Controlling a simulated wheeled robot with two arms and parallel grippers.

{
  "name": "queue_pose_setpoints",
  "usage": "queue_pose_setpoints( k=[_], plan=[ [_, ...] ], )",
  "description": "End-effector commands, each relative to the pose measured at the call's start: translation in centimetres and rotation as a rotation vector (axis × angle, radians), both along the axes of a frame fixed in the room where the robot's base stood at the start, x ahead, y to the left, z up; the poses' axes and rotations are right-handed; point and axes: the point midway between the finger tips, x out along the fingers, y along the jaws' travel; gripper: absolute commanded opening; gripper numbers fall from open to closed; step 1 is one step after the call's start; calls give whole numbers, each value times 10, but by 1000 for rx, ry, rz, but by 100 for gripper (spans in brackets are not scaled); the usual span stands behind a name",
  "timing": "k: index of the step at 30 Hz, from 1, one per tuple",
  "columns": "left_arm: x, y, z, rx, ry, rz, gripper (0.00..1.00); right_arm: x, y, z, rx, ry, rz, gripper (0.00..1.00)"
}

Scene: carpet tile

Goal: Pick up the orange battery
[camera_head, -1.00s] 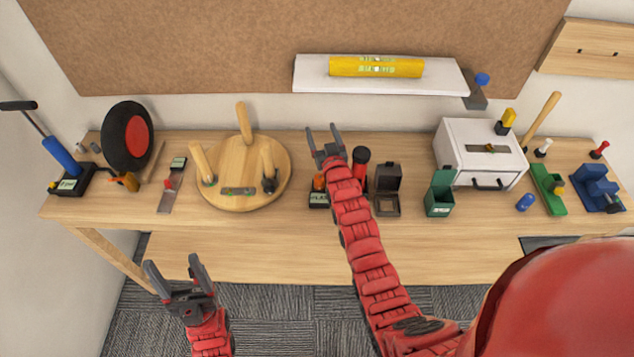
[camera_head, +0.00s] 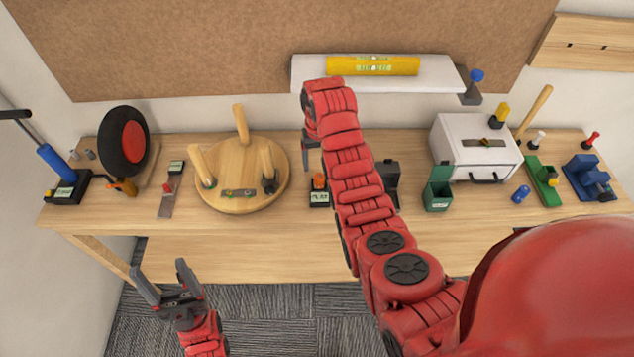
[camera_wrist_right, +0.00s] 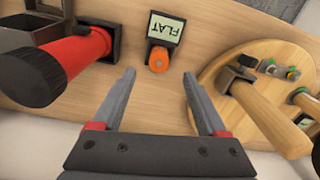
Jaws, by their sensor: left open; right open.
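The orange battery (camera_head: 319,181) stands at the back of a small black holder (camera_head: 319,199) with a display, at mid-table. In the right wrist view the battery (camera_wrist_right: 158,60) shows beside the display reading "FLAT" (camera_wrist_right: 166,28). My right gripper (camera_wrist_right: 164,92) is open and empty. In that view the battery lies beyond its fingertips, between their lines, with no contact visible. In the head view the right gripper (camera_head: 311,155) is mostly hidden by my wrist, above the table behind the battery. My left gripper (camera_head: 168,284) is open and empty in front of the table.
A red and black cylinder (camera_wrist_right: 60,64) lies left of the fingers in the right wrist view. A black open box (camera_head: 391,170) is partly behind my right arm. A white shelf (camera_head: 440,78) hangs behind.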

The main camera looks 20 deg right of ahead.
Motion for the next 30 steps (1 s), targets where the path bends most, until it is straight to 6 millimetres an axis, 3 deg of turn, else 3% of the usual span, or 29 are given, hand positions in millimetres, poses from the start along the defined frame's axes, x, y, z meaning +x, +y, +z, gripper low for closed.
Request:
queue_pose_setpoints(
  k=[1,4,8,12,18,28,30],
  plan=[
    [0,0,-10,0,0,0,70,-1,0,-12,1,4,-1,76],
    [0,0,-15,0,0,0,70,0,-1,-21,0,1,-2,76],
    [0,0,2,0,0,0,70,-1,-1,-26,0,5,-1,76],
    [0,0,17,0,0,0,70,0,-1,-44,-1,2,-1,76],
    [0,0,21,0,0,0,70,0,-1,-65,0,2,-1,76],
    [0,0,22,0,0,0,70,1,-1,-71,-1,-4,0,76],
    [0,0,22,0,0,0,70,1,-1,-71,-1,-4,0,65]
  ],
)
